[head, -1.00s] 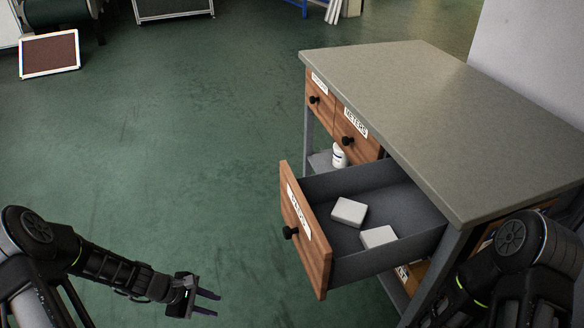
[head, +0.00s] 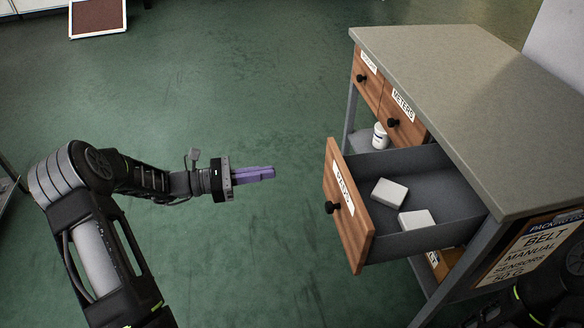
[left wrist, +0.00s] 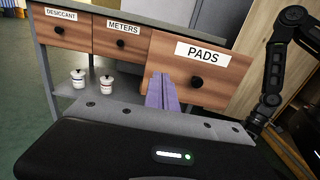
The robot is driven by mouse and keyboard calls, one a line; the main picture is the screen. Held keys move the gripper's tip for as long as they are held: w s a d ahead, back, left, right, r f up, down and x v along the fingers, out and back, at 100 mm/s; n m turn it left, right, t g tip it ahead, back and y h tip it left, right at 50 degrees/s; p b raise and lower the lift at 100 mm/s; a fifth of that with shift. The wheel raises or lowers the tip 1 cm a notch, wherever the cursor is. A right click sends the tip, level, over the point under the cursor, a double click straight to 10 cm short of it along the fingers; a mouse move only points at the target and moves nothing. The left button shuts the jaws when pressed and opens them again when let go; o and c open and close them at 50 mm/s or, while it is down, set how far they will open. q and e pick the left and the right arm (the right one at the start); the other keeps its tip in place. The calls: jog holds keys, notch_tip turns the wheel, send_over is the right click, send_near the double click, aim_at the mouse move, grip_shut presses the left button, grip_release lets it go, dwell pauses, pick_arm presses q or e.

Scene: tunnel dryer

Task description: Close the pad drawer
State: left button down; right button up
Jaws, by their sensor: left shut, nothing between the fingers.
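The pad drawer (head: 345,204) has a wooden front labelled PADS and a black knob, and it stands pulled out of the bench. Two pale pads (head: 390,193) lie inside it. In the left wrist view the PADS front (left wrist: 199,70) is straight ahead, its knob to the right of my fingers. My left gripper (head: 272,173) is shut and empty, pointing at the drawer front with a gap between them in the head view. Its purple fingers also show in the left wrist view (left wrist: 162,92). My right gripper's fingers are not seen.
The grey-topped bench (head: 470,90) has shut METERS (head: 402,110) and DESICCANT (head: 368,78) drawers beside the open one. White jars (left wrist: 78,78) stand on the shelf below. A sign board (head: 530,250) is on the bench's near end. Green floor left of the drawer is clear.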

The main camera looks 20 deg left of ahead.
aim_at(329, 164)
pick_arm(q)
jog(key=b+x, duration=0.1)
jog(key=x, duration=1.2)
jog(key=shift+w+d, duration=0.2)
jog(key=shift+d, duration=0.1)
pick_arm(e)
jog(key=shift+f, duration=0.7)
